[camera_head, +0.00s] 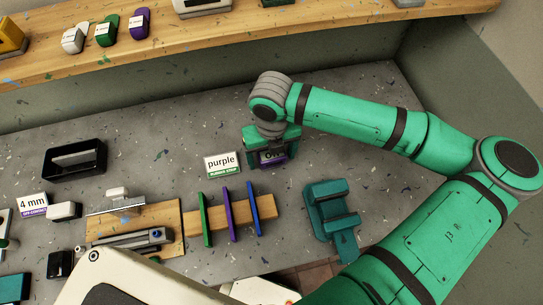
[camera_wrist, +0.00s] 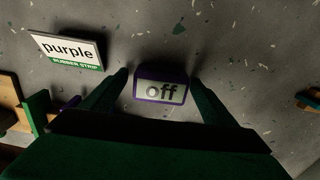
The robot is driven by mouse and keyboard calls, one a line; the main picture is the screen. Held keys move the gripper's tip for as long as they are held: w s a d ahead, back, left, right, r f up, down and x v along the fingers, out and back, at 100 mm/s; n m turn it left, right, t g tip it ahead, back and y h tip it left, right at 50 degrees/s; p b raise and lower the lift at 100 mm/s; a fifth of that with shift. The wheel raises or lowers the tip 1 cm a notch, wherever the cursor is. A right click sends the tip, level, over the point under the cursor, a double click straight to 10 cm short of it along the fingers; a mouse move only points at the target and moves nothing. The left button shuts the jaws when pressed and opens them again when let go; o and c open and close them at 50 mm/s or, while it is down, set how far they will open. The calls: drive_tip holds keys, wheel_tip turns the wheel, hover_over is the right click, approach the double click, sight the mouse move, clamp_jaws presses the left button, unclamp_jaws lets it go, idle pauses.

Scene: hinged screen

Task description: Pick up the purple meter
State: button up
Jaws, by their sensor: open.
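The purple meter (camera_wrist: 161,88) sits on the grey speckled bench, its display reading "off". My gripper (camera_wrist: 158,78) is open, with one green finger on each side of the meter; small gaps show on both sides, and I cannot tell whether either finger touches it. In the head view the meter (camera_head: 272,158) shows below my gripper (camera_head: 270,145), partly hidden by it. A white, green and purple item (camera_head: 139,22) stand in a row on the wooden shelf.
A sign reading "purple, rubber strip" (camera_head: 222,164) stands left of the meter. A wooden rack (camera_head: 264,217) with green, purple and blue strips is in front, with a teal holder (camera_head: 331,212) to its right. A black tray (camera_head: 75,159) lies at the left. The shelf (camera_head: 180,55) runs along the back.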

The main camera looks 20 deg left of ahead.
drive_tip(key=shift+w, duration=0.1)
drive_tip(key=c, duration=1.2)
